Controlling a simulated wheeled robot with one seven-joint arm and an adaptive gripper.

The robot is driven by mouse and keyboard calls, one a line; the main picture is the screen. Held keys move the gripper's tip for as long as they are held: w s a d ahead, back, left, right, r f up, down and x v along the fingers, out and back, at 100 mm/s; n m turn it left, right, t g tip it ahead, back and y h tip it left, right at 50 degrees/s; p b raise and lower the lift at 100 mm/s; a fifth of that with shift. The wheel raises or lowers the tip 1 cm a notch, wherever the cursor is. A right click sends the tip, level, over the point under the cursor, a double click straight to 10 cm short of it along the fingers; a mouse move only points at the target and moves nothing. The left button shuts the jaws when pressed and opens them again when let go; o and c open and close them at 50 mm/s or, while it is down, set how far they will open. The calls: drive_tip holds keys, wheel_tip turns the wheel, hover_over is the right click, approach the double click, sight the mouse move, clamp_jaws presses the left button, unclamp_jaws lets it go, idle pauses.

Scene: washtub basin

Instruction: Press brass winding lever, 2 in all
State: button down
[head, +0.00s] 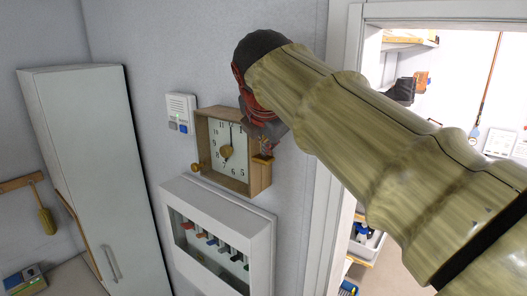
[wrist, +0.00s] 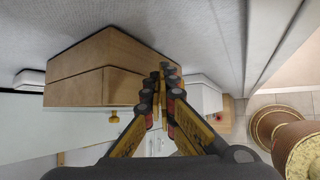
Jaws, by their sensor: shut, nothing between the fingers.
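A wooden box clock (head: 258,181) with a white dial hangs on the grey wall. A small brass-coloured piece, apparently the winding lever (head: 263,159), sticks out from its right side. My gripper (head: 264,148) is close above that piece, beside the clock's right side; I cannot tell whether they touch. A round brass knob (head: 195,167) sits at the clock's lower left. In the wrist view, my gripper (wrist: 164,72) is shut and empty, fingertips together beside the wooden case (wrist: 85,82). A brass knob (wrist: 114,117) shows past the case. The lever is not distinguishable there, perhaps hidden by the fingers.
A white key cabinet (head: 263,243) hangs just below the clock. A white intercom panel (head: 181,101) is at the clock's upper left. A tall pale cabinet (head: 85,150) stands at left. A doorway edge (head: 325,180) is close on the right.

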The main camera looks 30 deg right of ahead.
sight(267, 157)
drive_tip(key=shift+f+b, duration=1.05)
drive_tip(key=shift+f, duration=0.5)
idle(1.2)
drive_tip(key=shift+r, duration=0.1)
drive_tip(key=shift+r+p, duration=2.55)
drive_tip(key=shift+r, duration=0.4)
wheel_tip(267, 157, up, 5)
drive_tip(key=p, duration=0.4)
drive_tip(key=shift+f, duration=0.1)
